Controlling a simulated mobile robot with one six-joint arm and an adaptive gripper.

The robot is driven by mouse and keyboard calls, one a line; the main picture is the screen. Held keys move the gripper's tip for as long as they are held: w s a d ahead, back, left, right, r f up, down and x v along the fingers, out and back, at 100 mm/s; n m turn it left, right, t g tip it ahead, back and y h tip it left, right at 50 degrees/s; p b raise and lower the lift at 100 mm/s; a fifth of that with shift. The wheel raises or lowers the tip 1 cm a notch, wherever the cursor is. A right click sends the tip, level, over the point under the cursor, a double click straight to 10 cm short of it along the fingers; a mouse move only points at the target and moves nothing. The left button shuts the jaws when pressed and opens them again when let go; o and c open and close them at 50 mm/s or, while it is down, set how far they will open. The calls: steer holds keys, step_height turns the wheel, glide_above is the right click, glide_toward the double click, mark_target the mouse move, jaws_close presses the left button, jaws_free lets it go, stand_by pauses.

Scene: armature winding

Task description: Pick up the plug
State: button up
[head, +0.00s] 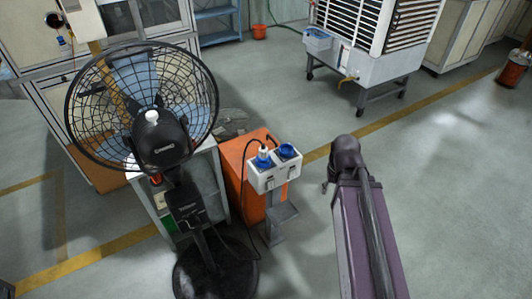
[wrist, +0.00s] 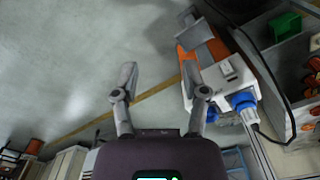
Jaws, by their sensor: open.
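The plug (head: 263,155) has a white body and stands in the left blue socket of a white twin-socket box (head: 272,179). A black cable runs from it. In the wrist view the plug (wrist: 249,115) shows at the right, joined to the blue socket on the box (wrist: 232,72). My gripper (wrist: 158,78) is open and empty, its fingers spread over bare floor. The right finger overlaps the box's left side, and the plug lies outside the fingers to the right. In the head view my arm is right of the box; the fingers are mostly hidden.
A black pedestal fan (head: 143,105) stands left of the box. An orange cabinet (head: 238,180) is behind the box, with a grey shelf unit (head: 207,185) beside it. A white cooler (head: 370,60) stands at the back. The floor to the right is clear.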

steer(key=shift+a, duration=0.1)
steer(key=o, duration=0.5)
steer(key=shift+w+a, duration=0.15)
steer(key=n+t+y+p, duration=0.1)
steer(key=n+t+p, duration=0.1)
steer(key=t, duration=0.2)
glide_toward(263, 146)
steer(key=shift+s+r, duration=0.2)
steer(key=shift+s, duration=0.05)
steer(key=shift+f, duration=0.1)
steer(key=b+x, duration=0.6)
steer(key=x, duration=0.1)
steer(key=shift+w+b, duration=0.1)
steer(key=shift+b, duration=0.3)
steer(key=shift+w+f+b, duration=0.3)
steer(key=shift+f+b, duration=0.25)
steer(key=shift+f, duration=0.15)
